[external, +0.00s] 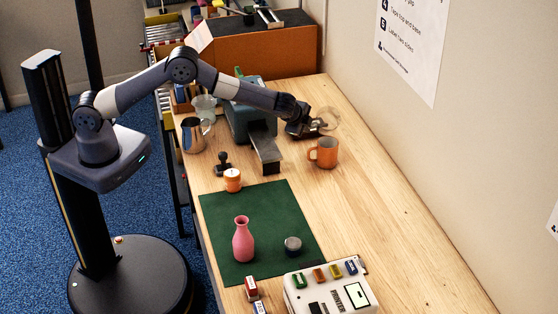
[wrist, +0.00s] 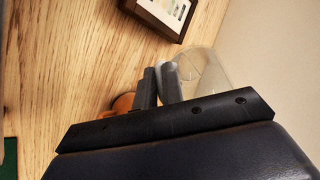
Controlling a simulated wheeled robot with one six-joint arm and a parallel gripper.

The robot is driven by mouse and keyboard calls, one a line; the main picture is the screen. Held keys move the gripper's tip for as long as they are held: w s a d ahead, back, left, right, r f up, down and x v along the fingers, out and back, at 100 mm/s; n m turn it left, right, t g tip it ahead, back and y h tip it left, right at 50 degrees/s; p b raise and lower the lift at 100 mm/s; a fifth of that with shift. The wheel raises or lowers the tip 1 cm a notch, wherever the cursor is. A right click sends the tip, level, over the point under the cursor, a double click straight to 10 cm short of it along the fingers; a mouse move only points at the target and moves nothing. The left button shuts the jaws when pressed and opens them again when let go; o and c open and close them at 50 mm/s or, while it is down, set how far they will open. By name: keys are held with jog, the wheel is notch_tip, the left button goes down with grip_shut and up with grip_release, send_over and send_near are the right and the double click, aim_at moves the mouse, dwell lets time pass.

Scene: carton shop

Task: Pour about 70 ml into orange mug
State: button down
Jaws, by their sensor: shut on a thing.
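The orange mug (external: 323,153) stands upright on the wooden table, its handle toward the left. In the wrist view it is mostly hidden behind my gripper, with only an orange part (wrist: 122,103) showing. My gripper (external: 314,124) is shut on a clear, see-through vessel (external: 329,118) and holds it above and just behind the mug. The vessel also shows beyond the fingers (wrist: 163,82) in the wrist view (wrist: 206,76). It looks tilted, but I cannot make out its exact angle or any liquid in it. No stream is visible.
A grey-green machine (external: 264,147) stands left of the mug. A metal pitcher (external: 193,135) and an orange-and-white candle-like jar (external: 232,180) are farther left. A pink vase (external: 243,240) and small grey pot (external: 293,246) stand on the green mat (external: 270,205). The right side of the table is clear.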

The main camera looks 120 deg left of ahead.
aim_at(324, 122)
jog(key=shift+s+a+f+t+h, duration=0.1)
jog(key=shift+a+f+t+h, duration=0.2)
jog(key=shift+f+h, duration=0.4)
jog(key=shift+s+a+f+t+h, duration=0.15)
jog(key=shift+a+f+h, duration=0.2)
jog(key=shift+f+h, duration=0.3)
jog(key=shift+s+a+f+t+h, duration=0.15)
jog(key=shift+a+f+h, duration=0.2)
jog(key=shift+f+h, duration=0.3)
jog(key=shift+a+r+t+h, duration=0.5)
jog(key=shift+a+r+h, duration=0.25)
jog(key=shift+r+h, duration=0.4)
jog(key=shift+w+a+r+m+t+h+p, duration=0.15)
jog(key=shift+r+t+h+p, duration=0.15)
jog(key=shift+h, duration=0.2)
jog(key=shift+a+r+m+t+h+p, duration=0.1)
jog(key=shift+a+r+m+t+h, duration=0.1)
jog(key=shift+r+h, duration=0.25)
